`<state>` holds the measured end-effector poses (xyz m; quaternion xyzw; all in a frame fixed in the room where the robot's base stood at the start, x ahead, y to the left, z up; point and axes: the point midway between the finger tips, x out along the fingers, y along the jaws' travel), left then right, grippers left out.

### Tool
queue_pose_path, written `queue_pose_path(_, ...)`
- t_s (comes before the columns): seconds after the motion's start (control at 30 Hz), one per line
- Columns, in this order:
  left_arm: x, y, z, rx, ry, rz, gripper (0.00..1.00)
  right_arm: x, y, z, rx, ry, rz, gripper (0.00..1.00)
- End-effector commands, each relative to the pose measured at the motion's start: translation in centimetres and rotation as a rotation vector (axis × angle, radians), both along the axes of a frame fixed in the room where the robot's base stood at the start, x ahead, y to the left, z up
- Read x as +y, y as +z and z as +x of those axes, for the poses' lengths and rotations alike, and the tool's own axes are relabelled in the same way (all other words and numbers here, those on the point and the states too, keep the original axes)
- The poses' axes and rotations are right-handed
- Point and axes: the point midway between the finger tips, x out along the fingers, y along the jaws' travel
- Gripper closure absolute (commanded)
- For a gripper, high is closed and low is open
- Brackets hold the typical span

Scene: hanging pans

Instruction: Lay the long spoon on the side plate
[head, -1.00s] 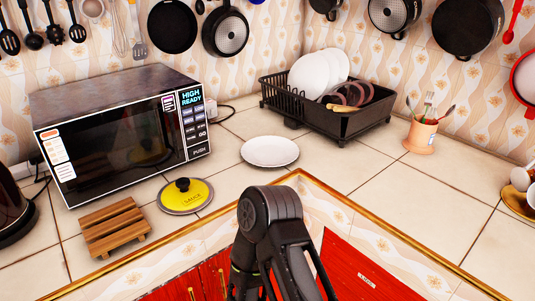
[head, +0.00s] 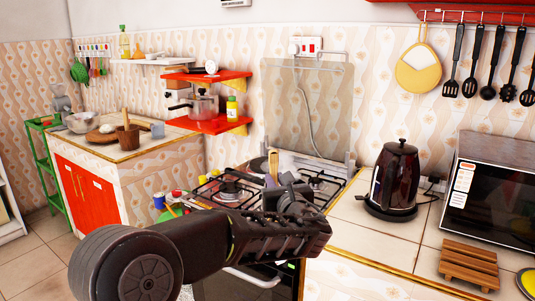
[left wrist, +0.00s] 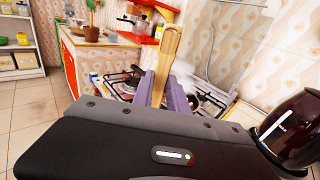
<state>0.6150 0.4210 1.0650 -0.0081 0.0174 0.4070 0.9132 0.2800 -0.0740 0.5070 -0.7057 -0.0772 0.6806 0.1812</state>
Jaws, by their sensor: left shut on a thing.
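My left gripper (head: 275,188) is in front of the stove in the head view, above its near edge. In the left wrist view its two purple-grey fingers (left wrist: 166,95) are shut on a pale wooden piece, which I take to be the long spoon (left wrist: 169,58), standing upright. A small part of the spoon (head: 273,163) shows above the gripper in the head view. Its bowl end cannot be made out. The side plate is not in view now. My right gripper is not in view.
The gas stove (head: 229,188) lies behind my left gripper. A dark kettle (head: 394,182) stands on the counter to the right, then a wooden trivet (head: 468,262) and the microwave (head: 497,200). A yellow lid (head: 528,281) shows at the right edge.

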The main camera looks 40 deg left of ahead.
Motion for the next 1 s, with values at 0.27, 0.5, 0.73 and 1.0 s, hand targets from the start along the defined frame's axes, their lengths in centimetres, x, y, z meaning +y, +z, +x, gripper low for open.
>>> queue_pose_path(0.27,-8.3,-10.8,-3.0,0.014,-0.012,0.008,1.0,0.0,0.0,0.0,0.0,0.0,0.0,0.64)
queue_pose_path(0.5,-15.3,-19.6,-7.2,0.008,0.004,0.019,1.0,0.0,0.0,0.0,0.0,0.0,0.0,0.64)
queue_pose_path(0.73,-21.0,-27.0,-12.0,-0.002,0.043,0.015,1.0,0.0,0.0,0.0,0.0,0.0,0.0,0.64)
queue_pose_path(1.0,-22.3,-29.4,-13.4,-0.007,0.06,0.002,1.0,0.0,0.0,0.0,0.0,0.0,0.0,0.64)
